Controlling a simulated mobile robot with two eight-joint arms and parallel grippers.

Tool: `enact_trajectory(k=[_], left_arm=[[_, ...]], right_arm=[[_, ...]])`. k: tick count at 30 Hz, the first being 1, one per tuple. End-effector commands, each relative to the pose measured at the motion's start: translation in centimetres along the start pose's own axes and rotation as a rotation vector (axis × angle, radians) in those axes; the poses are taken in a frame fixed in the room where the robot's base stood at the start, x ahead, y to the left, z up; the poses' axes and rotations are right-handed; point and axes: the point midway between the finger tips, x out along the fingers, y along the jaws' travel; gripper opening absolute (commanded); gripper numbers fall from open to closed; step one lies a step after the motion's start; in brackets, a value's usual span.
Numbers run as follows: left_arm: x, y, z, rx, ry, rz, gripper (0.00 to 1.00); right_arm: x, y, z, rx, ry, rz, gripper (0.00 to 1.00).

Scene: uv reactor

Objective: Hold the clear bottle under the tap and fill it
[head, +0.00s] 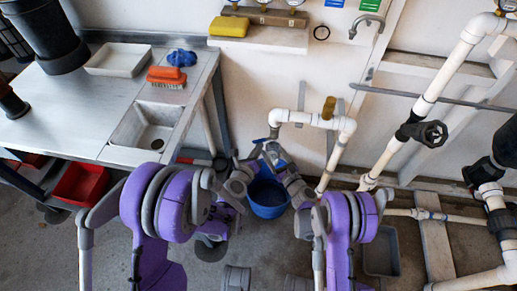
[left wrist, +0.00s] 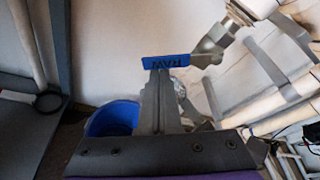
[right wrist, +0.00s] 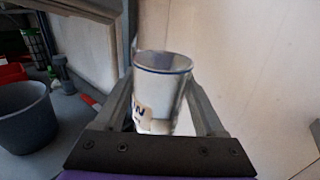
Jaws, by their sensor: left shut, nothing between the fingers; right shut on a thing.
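The tap (left wrist: 213,45) is a metal fitting on the white pipe, with a blue lever tag (left wrist: 167,60) that carries dark lettering. In the head view the blue lever (head: 264,139) is at the pipe's left end. My left gripper (left wrist: 160,85) is shut and empty, its fingertips right at the tag; I cannot tell whether they touch it.
A blue bucket (head: 268,200) stands on the floor below the tap. A steel bench (head: 60,110) with a sink (head: 147,128), an orange brush (head: 166,75) and a white tray (head: 117,60) is at left. White pipes with a black valve (head: 423,132) crowd the right.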

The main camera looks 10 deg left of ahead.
Motion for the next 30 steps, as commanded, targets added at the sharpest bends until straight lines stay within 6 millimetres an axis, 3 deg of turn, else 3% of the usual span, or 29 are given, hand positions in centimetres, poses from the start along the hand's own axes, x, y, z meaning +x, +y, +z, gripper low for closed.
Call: enact_trajectory(k=[17,30], left_arm=[[-0.3,0.1,0.7,0.0,0.001,0.001,0.0],[-0.8,0.0,2.4,0.0,-0.001,0.002,0.0]], right_arm=[[0.0,0.0,0.0,0.0,0.0,0.0,0.17],[0.0,0.0,0.0,0.0,0.0,0.0,0.17]])
